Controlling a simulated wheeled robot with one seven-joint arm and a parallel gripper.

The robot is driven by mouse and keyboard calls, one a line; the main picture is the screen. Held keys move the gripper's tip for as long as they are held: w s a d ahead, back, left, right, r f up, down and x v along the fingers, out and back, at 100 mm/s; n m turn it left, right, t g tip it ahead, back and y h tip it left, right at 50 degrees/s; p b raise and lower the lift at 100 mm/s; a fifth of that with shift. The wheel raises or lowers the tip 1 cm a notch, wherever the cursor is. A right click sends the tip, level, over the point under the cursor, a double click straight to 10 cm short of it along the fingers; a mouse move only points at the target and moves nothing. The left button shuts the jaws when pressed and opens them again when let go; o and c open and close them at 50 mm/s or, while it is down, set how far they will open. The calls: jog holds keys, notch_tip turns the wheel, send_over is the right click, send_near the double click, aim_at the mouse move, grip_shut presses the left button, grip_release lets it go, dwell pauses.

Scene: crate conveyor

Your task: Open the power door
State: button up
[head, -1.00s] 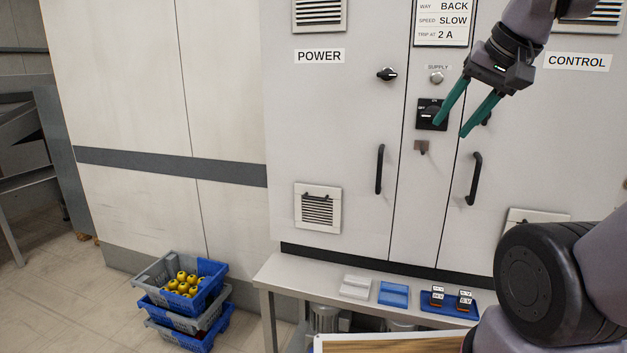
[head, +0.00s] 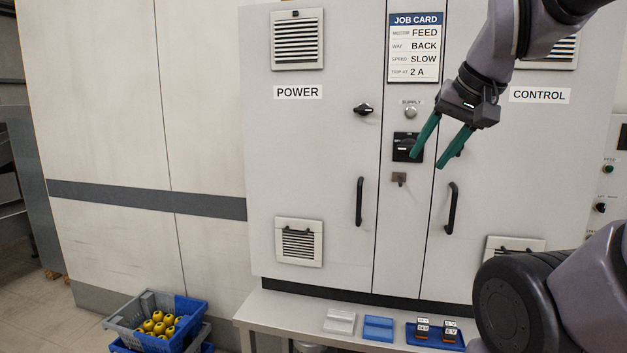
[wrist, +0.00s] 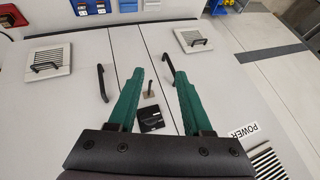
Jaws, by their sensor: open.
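The power door (head: 335,160) is the left grey cabinet door under the POWER label (head: 297,92), and it looks closed. It carries a black turn latch (head: 363,109) and a black vertical handle (head: 359,201). In the wrist view, the power handle (wrist: 172,72) shows near the right fingertip, and the POWER label (wrist: 243,132) is at the right. My gripper (head: 427,162) is open and empty, its green fingers in front of the narrow middle panel. It is right of the power latch and handle. In the wrist view my gripper (wrist: 157,73) spans the middle strip.
The middle panel holds a black switch (head: 407,147), a small bracket (head: 399,179) and a job card (head: 414,48). The control door handle (head: 451,208) is to the right. A bench (head: 262,308) with trays runs below. Crates (head: 190,308) stand at lower left.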

jog(key=w+a+n+g, duration=0.1)
jog(key=w+g, duration=0.1)
jog(key=w, duration=1)
jog(key=n+h, duration=0.2)
jog(key=h, duration=0.1)
send_near(360, 190)
jog(key=w+f, duration=0.1)
jog(key=shift+g, duration=0.4)
jog(key=x, duration=1)
jog(key=shift+w+f, duration=0.15)
jog(key=shift+f, duration=0.1)
grip_shut()
